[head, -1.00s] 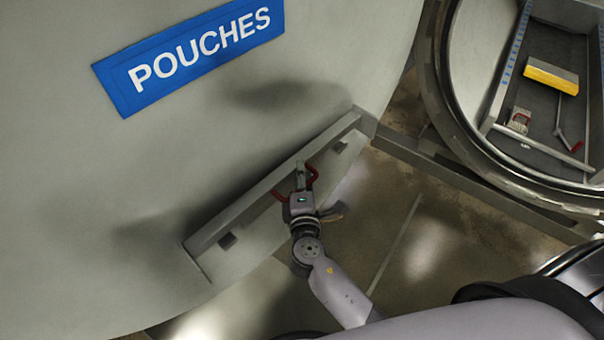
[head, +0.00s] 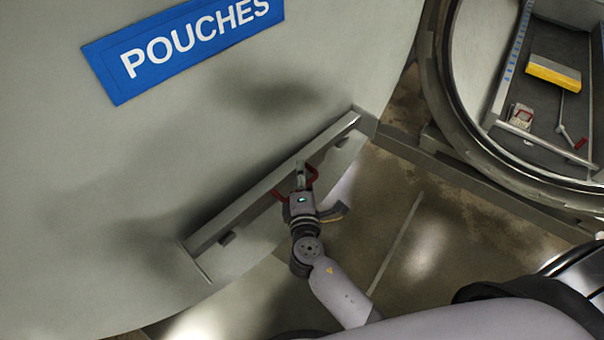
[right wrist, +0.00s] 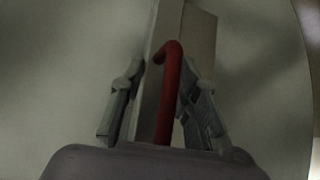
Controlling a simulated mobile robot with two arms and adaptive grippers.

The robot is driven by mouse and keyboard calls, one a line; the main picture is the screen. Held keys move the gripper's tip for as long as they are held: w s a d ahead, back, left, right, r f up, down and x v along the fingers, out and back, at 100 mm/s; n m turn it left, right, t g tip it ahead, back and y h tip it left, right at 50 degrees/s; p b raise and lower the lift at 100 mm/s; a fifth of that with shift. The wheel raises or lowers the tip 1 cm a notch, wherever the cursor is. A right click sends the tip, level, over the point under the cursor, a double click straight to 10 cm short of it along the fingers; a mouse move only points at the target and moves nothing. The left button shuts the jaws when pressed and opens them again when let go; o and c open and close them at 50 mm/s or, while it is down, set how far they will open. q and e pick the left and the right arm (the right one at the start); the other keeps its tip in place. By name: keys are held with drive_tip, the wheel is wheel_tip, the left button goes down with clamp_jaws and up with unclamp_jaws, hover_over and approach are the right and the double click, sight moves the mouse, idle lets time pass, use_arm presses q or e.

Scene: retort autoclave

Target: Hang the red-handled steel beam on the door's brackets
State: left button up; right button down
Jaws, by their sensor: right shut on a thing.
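The steel beam (head: 255,200) lies slantwise along the lower part of the big grey door (head: 200,160), with its red handle (head: 312,174) facing me. Two small dark brackets, one at the lower left (head: 228,238) and one at the upper right (head: 341,141), show just below the beam's edge. I cannot tell whether the beam rests on them. My right gripper (head: 300,178) is shut on the red handle. In the right wrist view the handle (right wrist: 168,90) stands between the two fingers, with the beam (right wrist: 150,75) behind it. My left gripper is not in view.
A blue POUCHES sign (head: 180,50) is on the door above the beam. The round vessel opening (head: 445,90) is at the right, with a yellow-edged block (head: 553,73) and a red-handled tool (head: 572,138) inside. Bare floor (head: 430,230) lies between.

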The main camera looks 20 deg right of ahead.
drive_tip(key=shift+f+b, duration=0.25)
drive_tip(key=shift+b, duration=0.2)
idle(0.6)
drive_tip(key=c, duration=1.2)
unclamp_jaws()
drive_tip(key=shift+o, duration=0.4)
drive_tip(key=shift+f, duration=0.1)
